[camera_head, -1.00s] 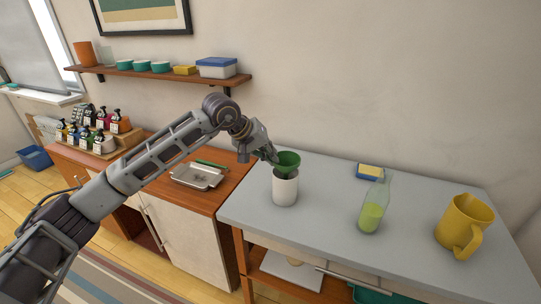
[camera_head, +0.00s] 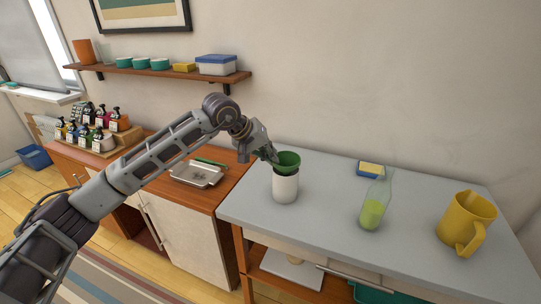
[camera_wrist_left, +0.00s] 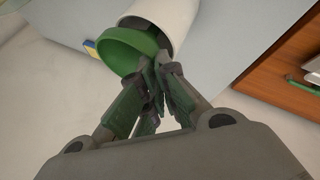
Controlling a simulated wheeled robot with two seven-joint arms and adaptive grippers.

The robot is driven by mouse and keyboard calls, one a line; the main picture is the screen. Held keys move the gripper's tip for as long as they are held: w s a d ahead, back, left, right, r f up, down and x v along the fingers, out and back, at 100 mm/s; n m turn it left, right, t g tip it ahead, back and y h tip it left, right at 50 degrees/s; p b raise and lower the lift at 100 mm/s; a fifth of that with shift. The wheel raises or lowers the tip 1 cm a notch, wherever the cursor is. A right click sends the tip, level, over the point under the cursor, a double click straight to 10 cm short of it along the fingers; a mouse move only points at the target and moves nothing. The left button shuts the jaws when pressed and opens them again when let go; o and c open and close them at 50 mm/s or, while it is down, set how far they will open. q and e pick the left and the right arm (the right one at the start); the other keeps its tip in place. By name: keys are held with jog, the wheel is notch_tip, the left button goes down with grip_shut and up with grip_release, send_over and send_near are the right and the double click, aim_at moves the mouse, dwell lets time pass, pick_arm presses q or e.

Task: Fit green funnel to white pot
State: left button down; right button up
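The green funnel (camera_head: 288,158) is at the mouth of the white pot (camera_head: 286,189), which stands upright near the left end of the grey counter. The funnel's wide rim sits above the pot's rim, and its lower part is hidden. I cannot tell whether it rests on the pot. My left gripper (camera_head: 270,154) is at the funnel's left side. In the left wrist view, the fingers (camera_wrist_left: 157,68) are close together at the edge of the funnel (camera_wrist_left: 122,52), seemingly pinching it, with the pot (camera_wrist_left: 180,18) behind. My right gripper is out of view.
On the grey counter (camera_head: 320,205) stand a bottle (camera_head: 374,207) with green contents and a yellow jug (camera_head: 465,224). A blue and yellow sponge (camera_head: 370,169) lies behind the bottle. A metal tray (camera_head: 198,174) is on the wooden counter at left.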

pick_arm(q)
jog(key=shift+f, duration=0.1)
jog(key=shift+f, duration=0.1)
dwell(0.5)
jog(key=c, duration=1.6)
grip_release()
jog(key=shift+o, duration=0.2)
jog(key=v, duration=1.2)
